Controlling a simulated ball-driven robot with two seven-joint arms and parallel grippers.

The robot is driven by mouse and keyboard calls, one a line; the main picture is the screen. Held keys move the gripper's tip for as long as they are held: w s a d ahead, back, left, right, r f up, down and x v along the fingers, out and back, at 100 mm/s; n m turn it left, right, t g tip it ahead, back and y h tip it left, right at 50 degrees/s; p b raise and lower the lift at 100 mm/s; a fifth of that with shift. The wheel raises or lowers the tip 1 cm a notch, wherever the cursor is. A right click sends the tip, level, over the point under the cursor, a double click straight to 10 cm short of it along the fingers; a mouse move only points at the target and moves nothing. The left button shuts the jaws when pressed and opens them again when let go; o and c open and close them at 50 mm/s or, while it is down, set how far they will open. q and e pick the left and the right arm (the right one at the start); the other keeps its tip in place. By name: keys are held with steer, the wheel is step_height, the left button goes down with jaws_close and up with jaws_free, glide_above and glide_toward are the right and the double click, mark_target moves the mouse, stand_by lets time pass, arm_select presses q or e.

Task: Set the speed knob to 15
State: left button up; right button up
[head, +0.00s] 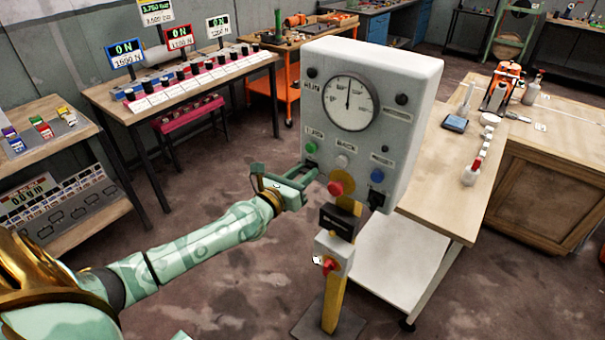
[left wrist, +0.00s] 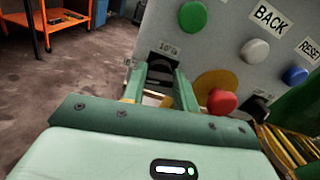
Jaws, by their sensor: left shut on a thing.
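The white control box (head: 418,95) stands on a yellow post, with a round dial (head: 350,102) whose needle points about straight up. My left gripper (head: 307,178) reaches the lower left of its front face, below the green button (head: 311,148). In the left wrist view, its fingers (left wrist: 163,80) are shut on a dark knob (left wrist: 163,62) under a small label that I cannot read surely. The knob's setting is mostly hidden by the fingers. My right gripper is not in view.
A red button (left wrist: 222,101) on a yellow disc sits close right of the fingers. White (head: 342,161) and blue (head: 377,175) buttons are further right. A small box with a red button (head: 330,265) is on the post below. Floor left of the post is clear.

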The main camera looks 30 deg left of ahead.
arm_select(q)
steer(key=shift+m, duration=0.3)
steer(key=m+p, duration=0.1)
steer(key=m, duration=0.2)
steer(key=shift+r+m+p, duration=0.1)
steer(key=shift+m+p, duration=0.25)
steer(key=shift+m, duration=0.05)
steer(key=m+p, duration=0.2)
steer(key=m, duration=0.3)
steer(key=shift+d+m, duration=0.1)
steer(key=shift+m, duration=0.2)
steer(key=m+p, duration=0.2)
steer(key=m, duration=0.8)
steer(key=m+p, duration=0.2)
steer(key=m, duration=0.8)
steer(key=f+m+p, duration=0.1)
steer(key=m+p, duration=0.2)
steer(key=m, duration=0.6)
steer(key=shift+f+m, duration=0.1)
steer(key=shift+m, duration=0.3)
